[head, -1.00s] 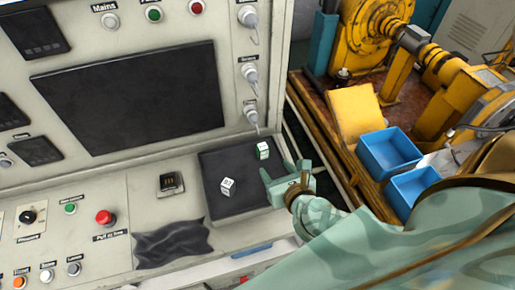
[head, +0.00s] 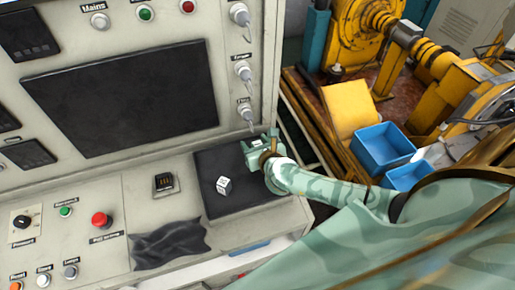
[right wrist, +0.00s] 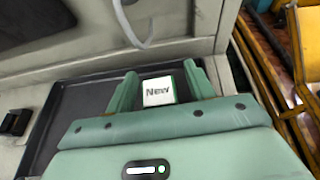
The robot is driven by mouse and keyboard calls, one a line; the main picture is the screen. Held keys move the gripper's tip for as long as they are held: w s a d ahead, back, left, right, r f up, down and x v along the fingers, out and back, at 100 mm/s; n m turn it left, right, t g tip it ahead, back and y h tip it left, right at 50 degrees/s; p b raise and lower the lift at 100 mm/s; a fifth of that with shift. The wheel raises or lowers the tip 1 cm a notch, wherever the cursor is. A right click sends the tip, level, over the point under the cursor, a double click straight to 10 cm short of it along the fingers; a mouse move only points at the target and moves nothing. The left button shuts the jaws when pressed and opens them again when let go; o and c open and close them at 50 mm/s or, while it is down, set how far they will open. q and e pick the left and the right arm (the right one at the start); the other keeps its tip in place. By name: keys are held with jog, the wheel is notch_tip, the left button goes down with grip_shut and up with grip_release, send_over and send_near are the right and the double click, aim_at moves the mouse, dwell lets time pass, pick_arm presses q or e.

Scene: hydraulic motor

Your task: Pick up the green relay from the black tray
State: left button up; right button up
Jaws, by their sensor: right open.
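The green relay (right wrist: 158,91), a small block with a white face marked "New" and green edges, sits between the fingers of my right gripper (right wrist: 160,72) in the right wrist view. In the head view my right gripper (head: 259,143) is over the far right part of the black tray (head: 213,160) and mostly hides the relay. The right gripper is open, its fingers on either side of the relay. The tray also shows in the right wrist view (right wrist: 85,100). My left gripper is not in view.
A second white block (head: 223,185) lies on the tray, left of the gripper. A black cloth (head: 170,245) and a small socket (head: 165,183) are further left on the console. Hanging plugs (head: 244,70) and the upright panel stand close behind the tray. Blue bins (head: 382,148) are at right.

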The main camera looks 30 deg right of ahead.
jog(key=c, duration=1.1)
jog(key=shift+o, duration=0.2)
jog(key=shift+r, duration=0.1)
